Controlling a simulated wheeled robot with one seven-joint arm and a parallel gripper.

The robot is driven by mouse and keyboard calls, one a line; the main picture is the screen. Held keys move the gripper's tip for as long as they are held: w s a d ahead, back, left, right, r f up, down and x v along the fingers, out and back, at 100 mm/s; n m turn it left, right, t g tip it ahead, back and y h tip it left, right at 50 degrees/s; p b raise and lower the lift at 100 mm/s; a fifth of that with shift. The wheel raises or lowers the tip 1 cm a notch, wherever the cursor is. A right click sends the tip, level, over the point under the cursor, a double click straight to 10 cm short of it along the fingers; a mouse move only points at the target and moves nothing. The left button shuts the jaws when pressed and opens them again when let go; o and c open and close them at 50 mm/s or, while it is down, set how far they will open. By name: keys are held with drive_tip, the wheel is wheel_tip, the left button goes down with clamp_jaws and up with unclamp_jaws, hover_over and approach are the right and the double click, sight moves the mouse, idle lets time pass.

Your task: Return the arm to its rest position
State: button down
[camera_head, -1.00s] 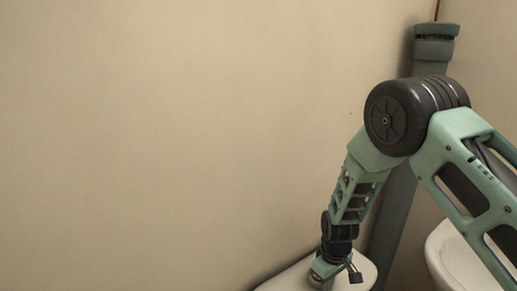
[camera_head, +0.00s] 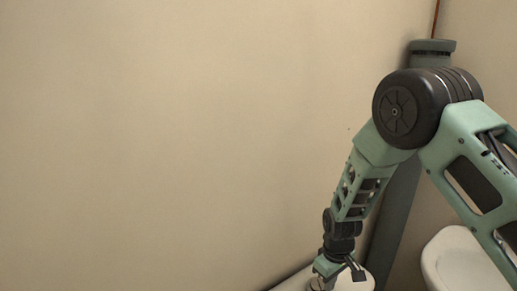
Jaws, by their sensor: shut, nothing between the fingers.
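My arm comes in from the right, bends at a large black elbow joint and runs down to my gripper (camera_head: 342,270). My gripper is small and dark at the bottom of the view, shut and empty. It is over the white top of what looks like a toilet cistern (camera_head: 362,283). A small round grey part (camera_head: 320,284) shows just under the wrist. I cannot tell whether my gripper touches anything.
A thick grey pipe (camera_head: 396,215) stands in the corner behind my arm. A white rounded fixture (camera_head: 452,262) is at the lower right. A thin reddish pipe (camera_head: 435,18) runs up the corner. The beige wall (camera_head: 170,140) at left is bare.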

drive_tip(key=s+a+r+y, duration=0.1)
drive_tip(key=s+a+r, duration=0.3)
drive_tip(key=s+r, duration=0.3)
drive_tip(key=s+a+r+y, duration=0.1)
drive_tip(key=s+a+r, duration=0.4)
drive_tip(key=r, duration=0.5)
drive_tip(key=s+d+r, duration=0.1)
drive_tip(key=s+r, duration=0.3)
drive_tip(key=s, duration=0.4)
drive_tip(key=s+d+r+n+h, duration=0.1)
drive_tip(key=s+r, duration=0.3)
drive_tip(key=s, duration=0.4)
drive_tip(key=shift+s+d, duration=0.4)
drive_tip(key=shift+d, duration=0.4)
